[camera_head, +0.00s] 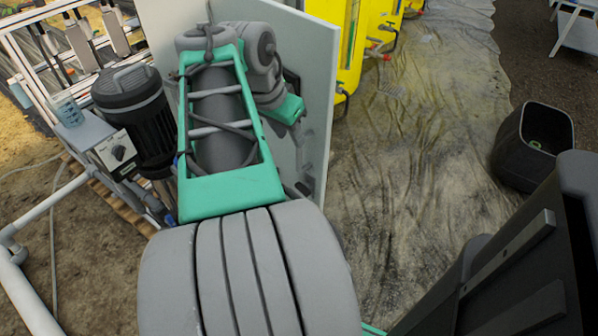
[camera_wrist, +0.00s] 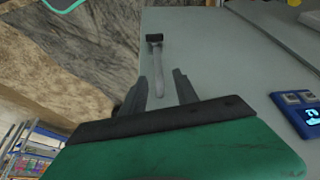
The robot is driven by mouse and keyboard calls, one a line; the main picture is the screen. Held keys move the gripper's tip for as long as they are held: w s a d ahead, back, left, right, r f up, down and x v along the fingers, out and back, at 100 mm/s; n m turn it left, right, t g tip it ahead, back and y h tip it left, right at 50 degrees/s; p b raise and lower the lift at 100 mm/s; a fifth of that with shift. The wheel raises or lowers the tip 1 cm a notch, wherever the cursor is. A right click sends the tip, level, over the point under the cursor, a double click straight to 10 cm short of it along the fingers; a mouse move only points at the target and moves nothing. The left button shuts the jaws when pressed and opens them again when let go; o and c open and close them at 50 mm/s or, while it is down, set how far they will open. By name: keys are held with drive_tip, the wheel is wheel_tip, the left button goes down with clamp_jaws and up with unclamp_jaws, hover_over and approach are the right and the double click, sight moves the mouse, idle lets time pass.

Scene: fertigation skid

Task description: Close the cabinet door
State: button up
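A pale grey-green panel, which looks like the cabinet door (camera_head: 318,95), stands upright behind my arm in the head view. A pale flat panel face (camera_wrist: 225,65) fills the middle of the wrist view. A grey bar handle (camera_wrist: 157,62) with a black end runs along this face. My gripper (camera_wrist: 161,84) has its two dark fingers apart, one on each side of the handle's near end. Whether they touch the handle I cannot tell. In the head view my arm hides most of the gripper and much of the panel.
A blue device with a lit display (camera_wrist: 304,114) sits at the right in the wrist view. A black motor pump (camera_head: 132,100) stands left of my arm. Yellow tanks (camera_head: 378,35) stand behind the panel. A black bin (camera_head: 535,145) is at right; wrinkled sheeting (camera_head: 420,150) between is clear.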

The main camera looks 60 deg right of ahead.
drive_tip(key=b, duration=0.3)
hover_over(299, 168)
drive_tip(key=f, duration=0.7)
drive_tip(key=shift+w+d, duration=0.15)
drive_tip(key=shift+d, duration=0.15)
drive_tip(key=shift+c, duration=0.5)
clamp_jaws()
